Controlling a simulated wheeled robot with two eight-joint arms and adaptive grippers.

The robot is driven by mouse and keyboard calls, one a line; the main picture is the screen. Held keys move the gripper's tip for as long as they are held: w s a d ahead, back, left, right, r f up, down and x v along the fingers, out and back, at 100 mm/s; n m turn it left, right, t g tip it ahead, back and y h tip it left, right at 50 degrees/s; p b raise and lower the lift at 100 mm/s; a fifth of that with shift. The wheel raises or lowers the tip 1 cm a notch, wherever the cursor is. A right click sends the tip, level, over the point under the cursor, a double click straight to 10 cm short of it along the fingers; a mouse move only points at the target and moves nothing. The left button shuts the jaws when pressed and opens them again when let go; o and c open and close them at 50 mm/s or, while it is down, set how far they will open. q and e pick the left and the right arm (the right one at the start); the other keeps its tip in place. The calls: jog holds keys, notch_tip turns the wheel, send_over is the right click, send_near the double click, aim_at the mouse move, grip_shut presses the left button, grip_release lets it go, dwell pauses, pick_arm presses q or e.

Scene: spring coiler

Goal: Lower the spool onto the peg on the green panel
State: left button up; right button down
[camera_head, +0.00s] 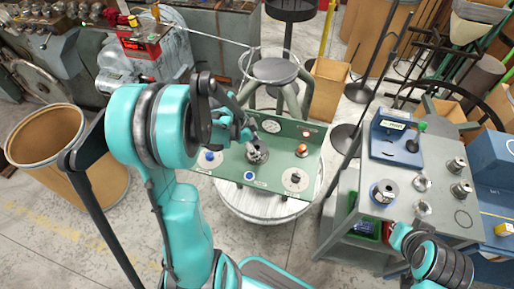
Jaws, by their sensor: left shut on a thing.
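The green panel (275,181) lies on a round white stand in the middle of the head view. My left gripper (250,138) reaches over its middle from the upper left. It is shut on a grey metal spool (258,153), which shows just below the fingertips. The spool is over the panel's centre; I cannot tell whether it touches the panel. No peg shows under the spool. A white disc with a dark post (295,178) is at the panel's right, and a white disc with a blue centre (209,157) at its left.
The panel also carries a gauge (271,127), an orange knob (302,150) and a blue button (249,176). A grey cart (437,232) with several metal spools and a blue device (395,140) stands at the right. A stool (275,70) stands behind the panel; a barrel (45,137) is at the left.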

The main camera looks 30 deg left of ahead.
pick_arm(q)
jog(key=o, duration=1.6)
jog(key=v, duration=1.2)
jog(key=shift+s+d+r+n+t+y, duration=0.3)
jog(key=shift+s+d+n+t+y, duration=0.4)
jog(key=shift+s+d+n, duration=1.3)
jog(key=shift+s+d+r+n+t+y, duration=0.3)
jog(key=shift+s+d+n+t+y, duration=0.35)
jog(key=shift+d+n, duration=1.55)
jog(key=shift+s+d+r+n+t+y, duration=0.3)
jog(key=shift+s+d+n+t+y, duration=0.75)
jog(key=shift+d, duration=2)
jog(key=shift+s+h, duration=0.45)
jog(key=shift+h, duration=0.05)
